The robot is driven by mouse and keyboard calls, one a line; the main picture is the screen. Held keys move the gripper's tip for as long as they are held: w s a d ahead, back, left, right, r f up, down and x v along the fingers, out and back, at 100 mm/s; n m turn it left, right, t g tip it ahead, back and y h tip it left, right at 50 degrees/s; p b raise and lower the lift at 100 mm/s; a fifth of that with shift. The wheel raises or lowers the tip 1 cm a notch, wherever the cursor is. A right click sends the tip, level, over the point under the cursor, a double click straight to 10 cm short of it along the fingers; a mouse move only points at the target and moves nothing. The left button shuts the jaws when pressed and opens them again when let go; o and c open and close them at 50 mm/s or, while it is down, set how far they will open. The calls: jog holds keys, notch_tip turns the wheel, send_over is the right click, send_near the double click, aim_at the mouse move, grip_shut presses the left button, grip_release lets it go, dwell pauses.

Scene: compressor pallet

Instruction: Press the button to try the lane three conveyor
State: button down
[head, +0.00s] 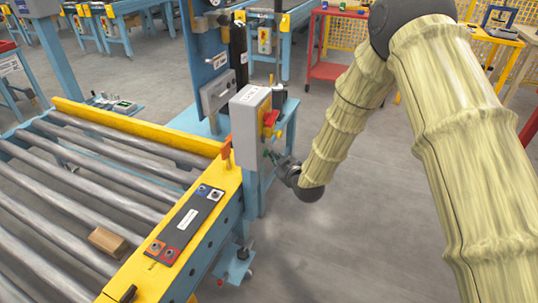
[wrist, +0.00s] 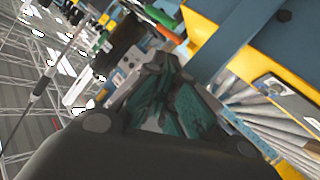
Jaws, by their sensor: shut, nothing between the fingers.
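A grey control box (head: 250,128) stands on a blue post at the conveyor's corner, with a red and yellow switch (head: 270,121) on its right side. My gripper (head: 276,160) is low beside the grey box's right side, partly hard to make out. In the wrist view my gripper (wrist: 165,68) has its dark and teal fingers together, empty. I cannot tell whether it touches the box.
The roller conveyor (head: 95,150) fills the left, with a small brown block (head: 108,242) on its rollers. A blue upright panel (head: 208,55) stands behind the box. A red cart (head: 330,70) is at the back. Grey floor is clear at the lower middle.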

jog(key=shift+d, duration=0.15)
jog(key=shift+s+d, duration=0.25)
jog(key=shift+d, duration=0.45)
jog(key=shift+d, duration=0.1)
jog(key=d, duration=0.1)
jog(key=s+d, duration=0.1)
jog(key=d, duration=0.2)
jog(key=shift+s+d+p, duration=0.3)
dwell(0.6)
